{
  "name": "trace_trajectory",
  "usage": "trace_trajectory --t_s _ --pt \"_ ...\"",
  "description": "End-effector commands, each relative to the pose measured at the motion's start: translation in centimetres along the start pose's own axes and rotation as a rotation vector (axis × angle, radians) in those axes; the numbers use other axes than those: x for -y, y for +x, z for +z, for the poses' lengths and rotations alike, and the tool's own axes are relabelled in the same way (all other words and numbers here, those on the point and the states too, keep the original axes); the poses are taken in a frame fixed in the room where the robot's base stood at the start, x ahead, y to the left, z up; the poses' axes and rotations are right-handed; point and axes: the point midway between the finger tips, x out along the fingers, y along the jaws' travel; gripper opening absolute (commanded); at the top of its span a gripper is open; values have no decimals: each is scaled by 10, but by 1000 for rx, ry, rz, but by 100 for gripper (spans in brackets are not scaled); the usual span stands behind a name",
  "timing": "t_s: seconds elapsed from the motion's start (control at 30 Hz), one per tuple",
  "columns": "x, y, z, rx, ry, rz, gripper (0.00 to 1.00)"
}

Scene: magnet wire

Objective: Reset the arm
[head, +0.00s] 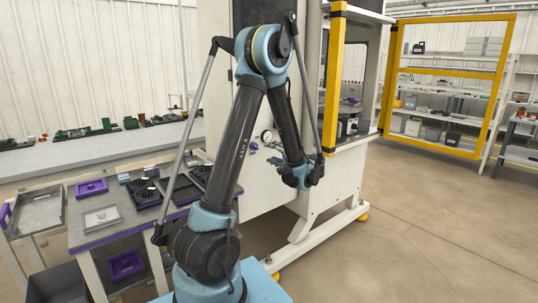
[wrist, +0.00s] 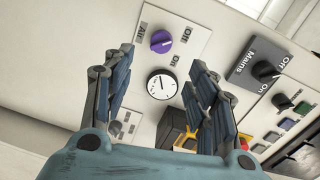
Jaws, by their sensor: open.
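My gripper (wrist: 160,88) is open and empty in the wrist view, its two jointed fingers spread apart. It faces a pale machine panel (wrist: 190,20). A purple knob (wrist: 161,41) and a round dial gauge (wrist: 161,84) show between the fingers, apart from them. In the head view my arm is bent, reaching up and then down to the right. My gripper there (head: 276,161) is small and points left toward the machine's white side (head: 262,195), where the gauge (head: 266,136) shows. Its fingers partly overlap the panel.
A black mains switch (wrist: 264,69) and smaller buttons sit to the right on the panel. A table with purple trays (head: 91,188) and dark parts stands left. A yellow-framed open door (head: 490,85) is at right. The floor (head: 440,225) at right is clear.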

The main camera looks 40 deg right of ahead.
Motion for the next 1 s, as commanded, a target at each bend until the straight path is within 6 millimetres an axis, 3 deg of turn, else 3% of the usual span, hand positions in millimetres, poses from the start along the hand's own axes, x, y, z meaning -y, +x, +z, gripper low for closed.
trace_trajectory --t_s 0.47,0.6,0.77,1.0 --pt "0 0 0 0 0 0 52" --pt "3 6 8 15 -3 13 52" --pt "14 32 44 88 -20 75 52" --pt "33 70 128 241 -74 214 52"
